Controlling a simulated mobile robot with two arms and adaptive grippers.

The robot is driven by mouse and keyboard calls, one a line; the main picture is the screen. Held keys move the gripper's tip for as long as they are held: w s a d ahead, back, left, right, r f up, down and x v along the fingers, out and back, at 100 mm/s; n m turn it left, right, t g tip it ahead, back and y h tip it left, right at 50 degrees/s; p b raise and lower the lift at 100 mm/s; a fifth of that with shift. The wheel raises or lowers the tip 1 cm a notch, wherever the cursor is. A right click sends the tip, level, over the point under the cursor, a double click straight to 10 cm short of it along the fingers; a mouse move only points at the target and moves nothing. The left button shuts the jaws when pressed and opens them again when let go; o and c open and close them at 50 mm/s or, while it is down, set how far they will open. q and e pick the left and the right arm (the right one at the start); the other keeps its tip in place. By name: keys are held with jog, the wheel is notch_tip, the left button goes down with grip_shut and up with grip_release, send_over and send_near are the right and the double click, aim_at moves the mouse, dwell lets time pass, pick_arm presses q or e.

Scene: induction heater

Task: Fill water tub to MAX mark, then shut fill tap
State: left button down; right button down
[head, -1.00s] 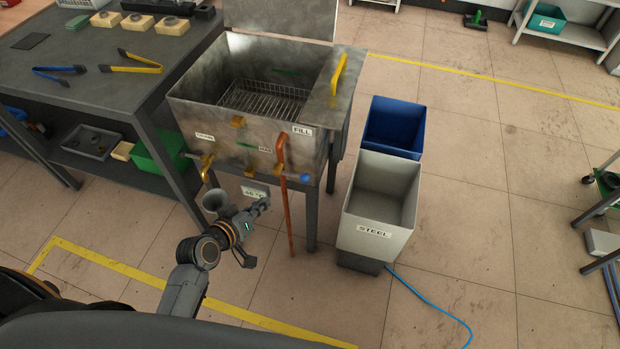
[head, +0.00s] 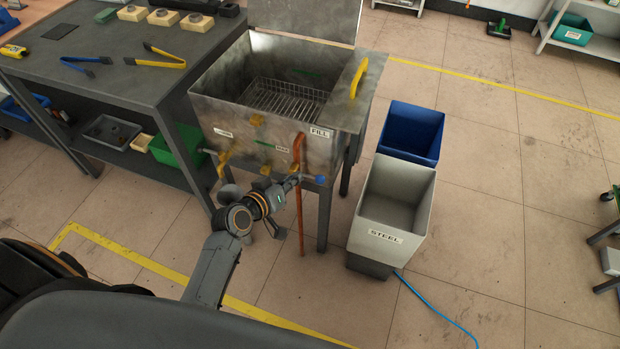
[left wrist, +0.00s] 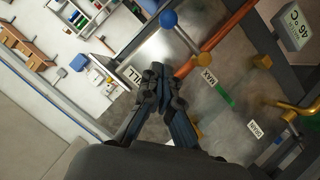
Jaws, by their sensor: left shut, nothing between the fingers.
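The grey metal water tub (head: 215,100) stands on legs, with a wire basket inside; I cannot make out a water level. Its front has a FILL label (head: 320,132) and a green MAX mark (head: 265,143), which also shows in the left wrist view (left wrist: 225,95). The fill tap's blue knob (head: 320,180) sits on a lever below FILL, beside a copper pipe (head: 297,152). In the left wrist view the knob (left wrist: 168,18) is beyond my fingertips. My left gripper (head: 292,183) is shut and empty, just left of the knob, with a small apparent gap. My right gripper is out of view.
The drain tap (head: 222,160) is at the tub's front left. A workbench (head: 115,75) with tongs stands to the left. A STEEL bin (head: 390,232) and a blue bin (head: 405,150) stand to the right.

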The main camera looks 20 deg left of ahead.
pick_arm(q)
jog(key=w+d+f, duration=0.3)
jog(key=w+f, duration=0.1)
jog(key=f, duration=0.1)
jog(key=shift+w, duration=0.3)
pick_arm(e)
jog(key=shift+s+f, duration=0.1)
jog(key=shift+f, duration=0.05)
